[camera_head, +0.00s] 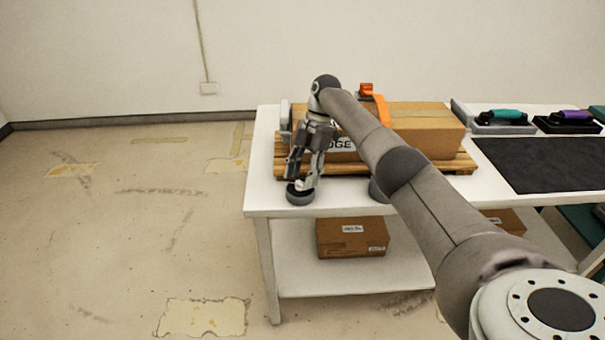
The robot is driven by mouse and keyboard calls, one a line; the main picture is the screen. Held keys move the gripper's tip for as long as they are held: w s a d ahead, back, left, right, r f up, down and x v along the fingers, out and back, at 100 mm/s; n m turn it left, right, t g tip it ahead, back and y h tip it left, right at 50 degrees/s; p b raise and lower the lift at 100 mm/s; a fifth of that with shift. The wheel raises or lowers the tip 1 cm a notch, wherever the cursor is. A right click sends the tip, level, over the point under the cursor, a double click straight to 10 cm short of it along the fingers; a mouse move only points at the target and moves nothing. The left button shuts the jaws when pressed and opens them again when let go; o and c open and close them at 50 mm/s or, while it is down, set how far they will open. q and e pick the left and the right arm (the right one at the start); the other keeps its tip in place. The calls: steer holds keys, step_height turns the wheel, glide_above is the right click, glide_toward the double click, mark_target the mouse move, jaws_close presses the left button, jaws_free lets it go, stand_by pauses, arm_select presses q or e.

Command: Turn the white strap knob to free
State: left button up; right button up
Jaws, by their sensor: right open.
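My right gripper (303,180) points down at the front left of the table, its fingers open. Its fingertips are right over a dark round knob-like piece (299,197) near the table's front edge; whether they touch it I cannot tell. A pale, whitish rounded piece (285,116) stands at the left end of the cardboard box (425,118); it may be the white strap knob, but the gripper and arm partly hide that area. An orange strap (382,110) with an orange buckle (367,89) crosses the box. My left gripper is not in view.
The box sits on a wooden pallet (460,163) on a white table (262,190). Another dark round piece (377,190) is half hidden by my arm. A smaller box (350,238) is on the shelf.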

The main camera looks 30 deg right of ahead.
steer(key=v, duration=0.7)
steer(key=shift+r, duration=0.2)
steer(key=shift+d, duration=0.1)
stand_by(0.3)
